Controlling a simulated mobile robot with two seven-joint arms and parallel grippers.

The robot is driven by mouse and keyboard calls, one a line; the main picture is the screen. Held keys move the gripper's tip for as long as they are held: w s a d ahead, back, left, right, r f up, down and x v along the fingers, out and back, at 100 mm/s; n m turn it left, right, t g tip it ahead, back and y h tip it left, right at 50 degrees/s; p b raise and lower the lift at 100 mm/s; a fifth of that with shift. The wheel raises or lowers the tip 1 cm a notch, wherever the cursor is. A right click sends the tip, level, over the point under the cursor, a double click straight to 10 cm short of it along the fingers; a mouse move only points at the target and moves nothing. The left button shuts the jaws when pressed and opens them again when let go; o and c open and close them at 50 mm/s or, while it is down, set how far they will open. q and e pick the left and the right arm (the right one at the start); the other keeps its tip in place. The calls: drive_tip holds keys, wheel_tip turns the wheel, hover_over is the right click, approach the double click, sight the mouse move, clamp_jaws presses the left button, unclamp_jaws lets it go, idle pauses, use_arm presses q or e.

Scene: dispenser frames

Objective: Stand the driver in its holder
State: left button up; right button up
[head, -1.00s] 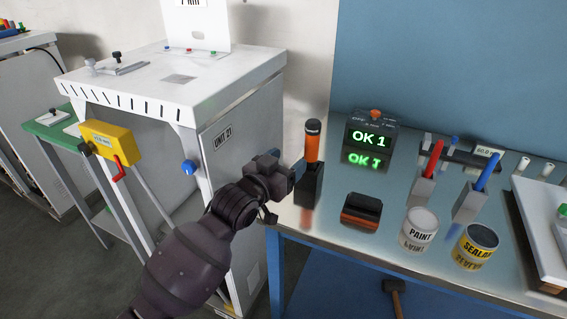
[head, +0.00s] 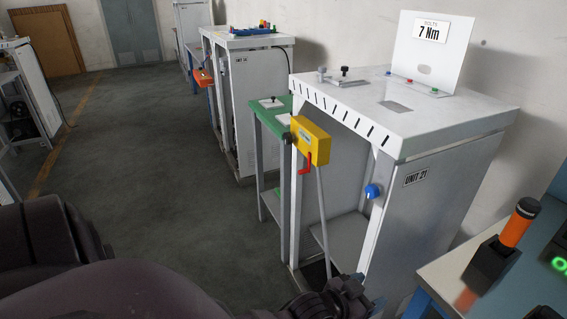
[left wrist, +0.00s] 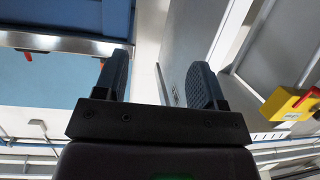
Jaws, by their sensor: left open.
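The driver (head: 516,227) has an orange handle with a black top. It stands in a black block-shaped holder (head: 490,265) near the left end of the bench, leaning slightly to the right in the head view. Its lower part is hidden inside the holder. My left gripper (head: 365,300) is at the bottom of the head view, left of the holder and apart from it. In the left wrist view the left gripper (left wrist: 160,82) has its two fingers apart with nothing between them. My right gripper is not in view.
The bench top (head: 437,268) is at the right edge. A white cabinet (head: 425,215) marked UNIT 21 stands left of it, with a yellow box (head: 310,142) and red crank on its front. Open floor (head: 150,160) lies to the left.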

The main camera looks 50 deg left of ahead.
use_arm(q)
drive_tip(key=s+a+f+g+y, duration=0.1)
drive_tip(key=s+a+f, duration=0.2)
drive_tip(key=s, duration=0.3)
drive_tip(key=s+a+f+n+g+y, duration=0.1)
drive_tip(key=s+a+f, duration=0.2)
drive_tip(key=s, duration=0.3)
drive_tip(key=s+a+f+g+y, duration=0.1)
drive_tip(key=s+a+f, duration=0.2)
drive_tip(key=s, duration=0.3)
drive_tip(key=shift+a+f+y, duration=0.2)
drive_tip(key=shift+f+y, duration=0.2)
drive_tip(key=shift+f, duration=0.25)
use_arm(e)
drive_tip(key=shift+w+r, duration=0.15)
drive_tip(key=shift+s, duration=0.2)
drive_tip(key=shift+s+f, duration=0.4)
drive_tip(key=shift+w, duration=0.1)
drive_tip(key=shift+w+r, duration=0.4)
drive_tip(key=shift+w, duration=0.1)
